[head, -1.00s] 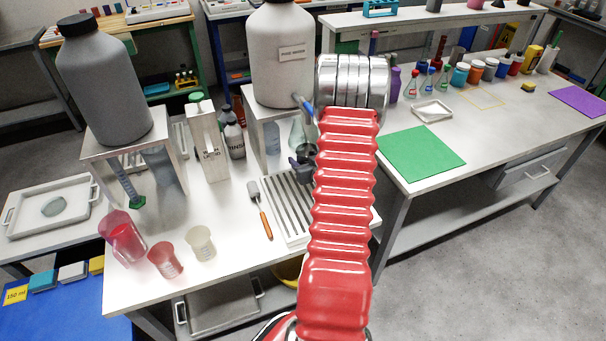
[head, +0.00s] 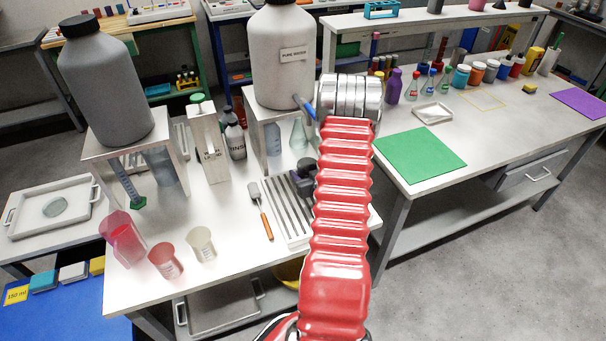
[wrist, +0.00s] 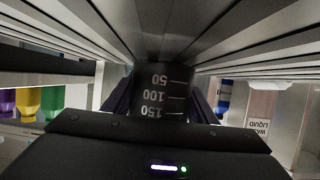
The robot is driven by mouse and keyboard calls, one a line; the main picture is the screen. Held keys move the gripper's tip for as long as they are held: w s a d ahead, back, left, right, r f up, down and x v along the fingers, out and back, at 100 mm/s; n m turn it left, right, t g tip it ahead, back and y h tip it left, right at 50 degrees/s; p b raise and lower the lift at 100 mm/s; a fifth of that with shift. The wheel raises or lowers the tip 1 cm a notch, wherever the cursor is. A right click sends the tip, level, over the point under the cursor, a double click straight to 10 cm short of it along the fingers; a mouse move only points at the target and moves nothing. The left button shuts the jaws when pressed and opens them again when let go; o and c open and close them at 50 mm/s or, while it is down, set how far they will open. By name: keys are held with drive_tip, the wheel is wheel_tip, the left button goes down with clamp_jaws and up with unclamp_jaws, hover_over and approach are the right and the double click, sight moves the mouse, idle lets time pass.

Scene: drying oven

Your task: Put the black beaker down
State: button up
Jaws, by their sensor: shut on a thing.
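The black beaker (wrist: 160,92) is in the wrist view, its white marks 50, 100 and 150 appearing upside down. My gripper (wrist: 158,105) is shut on it, with a jaw on each side. The beaker's far end meets or nearly meets the slats of the white rack (wrist: 225,40); contact is not clear. In the head view, my dark gripper (head: 303,181) is partly behind my red arm, over the right part of the slatted rack (head: 283,212).
A brush with an orange handle (head: 264,218) lies left of the rack. Pink (head: 165,262) and clear (head: 201,244) beakers stand at the table's front left. The pure water bottle (head: 280,60) stands on a raised stand behind. The right table holds a green mat (head: 420,160).

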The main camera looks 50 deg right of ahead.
drive_tip(key=shift+f, duration=0.2)
drive_tip(key=o, duration=1)
drive_tip(key=shift+r, duration=0.1)
drive_tip(key=shift+s+a+r, duration=0.2)
drive_tip(key=shift+s+r, duration=0.05)
drive_tip(key=shift+s, duration=0.15)
drive_tip(key=v, duration=1.1)
drive_tip(key=shift+s, duration=0.15)
